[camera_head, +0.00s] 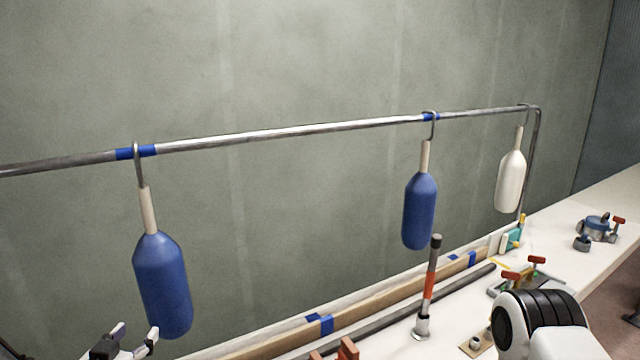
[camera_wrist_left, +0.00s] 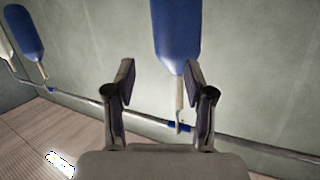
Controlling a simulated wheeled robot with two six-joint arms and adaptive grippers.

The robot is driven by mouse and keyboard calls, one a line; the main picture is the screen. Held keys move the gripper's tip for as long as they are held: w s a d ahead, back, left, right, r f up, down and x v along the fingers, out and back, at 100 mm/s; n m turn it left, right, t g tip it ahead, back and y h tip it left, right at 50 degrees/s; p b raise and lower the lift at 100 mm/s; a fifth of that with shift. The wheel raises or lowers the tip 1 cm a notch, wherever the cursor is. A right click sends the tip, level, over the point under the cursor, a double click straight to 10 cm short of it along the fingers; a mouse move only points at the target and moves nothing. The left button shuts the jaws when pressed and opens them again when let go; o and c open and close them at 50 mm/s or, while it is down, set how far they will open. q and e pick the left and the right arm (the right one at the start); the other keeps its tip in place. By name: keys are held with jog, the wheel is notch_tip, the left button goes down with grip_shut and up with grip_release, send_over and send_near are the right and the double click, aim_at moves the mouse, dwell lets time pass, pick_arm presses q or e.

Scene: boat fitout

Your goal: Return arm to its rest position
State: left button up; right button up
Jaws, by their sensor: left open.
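My left gripper (camera_head: 135,336) is at the bottom left of the head view, open and empty, close to the lower end of a blue fender (camera_head: 163,285). That fender hangs by a hook from the metal rail (camera_head: 290,132), at a blue tape mark. In the left wrist view the open fingers (camera_wrist_left: 160,82) stand apart, with a blue fender (camera_wrist_left: 175,35) and its pale neck seen upside down beyond them. I cannot tell whether they touch it. A second blue fender (camera_head: 420,212) hangs at another blue mark. My right gripper is not in view.
A white fender (camera_head: 510,182) hangs near the rail's right end. Below, the white bench (camera_head: 560,240) carries an orange-banded upright rod (camera_head: 429,290), red-handled valves (camera_head: 537,260) and a blue fitting (camera_head: 593,227). A white and black part of my own body is at the lower right.

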pick_arm(q)
jog(key=s+d+f+m+g+h+b, duration=0.1)
jog(key=s+d+f+g, duration=0.25)
jog(key=f, duration=0.45)
jog(key=s+d+f+m+g, duration=0.1)
jog(key=s+d+f+g, duration=0.1)
jog(key=s+f, duration=0.5)
jog(key=s+d+f+m+g+h+b, duration=0.1)
jog(key=s+d+f+g, duration=0.1)
jog(key=f, duration=0.8)
jog(key=s+d+f+n+g, duration=0.1)
jog(key=s+f+g, duration=0.3)
jog(key=s, duration=0.4)
jog(key=s+d+f+n+g, duration=0.1)
jog(key=s+f+n+g, duration=0.1)
jog(key=s, duration=0.6)
notch_tip(320, 180, down, 2)
jog(key=shift+s+d+f+n+g, duration=0.15)
jog(key=shift+s+d+n+g, duration=0.2)
jog(key=shift+g, duration=0.5)
